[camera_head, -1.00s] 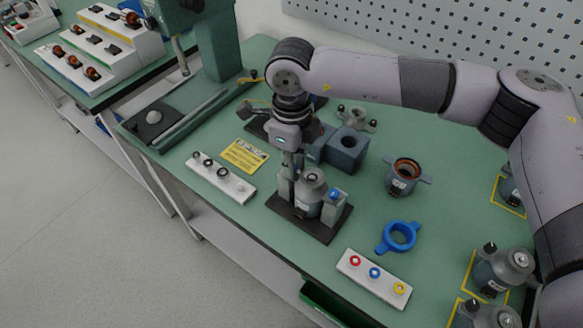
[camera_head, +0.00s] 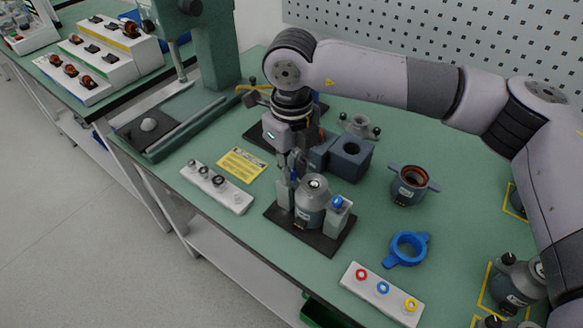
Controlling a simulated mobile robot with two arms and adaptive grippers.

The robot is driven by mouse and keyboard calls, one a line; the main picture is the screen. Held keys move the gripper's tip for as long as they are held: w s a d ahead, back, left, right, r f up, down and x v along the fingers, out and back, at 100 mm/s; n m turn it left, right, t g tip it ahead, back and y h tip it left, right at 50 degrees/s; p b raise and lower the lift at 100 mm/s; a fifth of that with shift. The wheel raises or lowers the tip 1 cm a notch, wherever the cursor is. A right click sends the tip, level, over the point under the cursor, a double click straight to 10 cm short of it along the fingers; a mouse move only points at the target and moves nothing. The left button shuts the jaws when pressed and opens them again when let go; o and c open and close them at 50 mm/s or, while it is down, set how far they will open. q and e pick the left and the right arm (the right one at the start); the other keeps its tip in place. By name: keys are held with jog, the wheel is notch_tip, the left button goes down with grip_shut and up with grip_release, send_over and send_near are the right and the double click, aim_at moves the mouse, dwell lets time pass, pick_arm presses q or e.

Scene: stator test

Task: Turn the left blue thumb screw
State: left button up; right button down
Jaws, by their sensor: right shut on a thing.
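A grey cylindrical stator housing (camera_head: 311,203) stands upright between two grey posts on a black base plate (camera_head: 326,243). The right post carries a blue thumb screw (camera_head: 337,202). The left post (camera_head: 284,194) stands right below my right gripper (camera_head: 291,172), which points down from above. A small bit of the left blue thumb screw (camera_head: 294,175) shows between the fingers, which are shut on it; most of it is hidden. How far the screw is turned cannot be seen. My left gripper is not in view.
A blue ring with handles (camera_head: 408,248) and a white strip with coloured rings (camera_head: 352,283) lie to the right. Another white strip (camera_head: 236,201) lies to the left. A dark block (camera_head: 351,158) stands behind the fixture. A housing with an orange ring (camera_head: 409,187) stands further right.

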aim_at(292, 172)
jog(key=shift+r, duration=0.1)
jog(key=c, duration=1.5)
grip_release()
jog(key=shift+c, duration=0.2)
notch_tip(292, 172, up, 12)
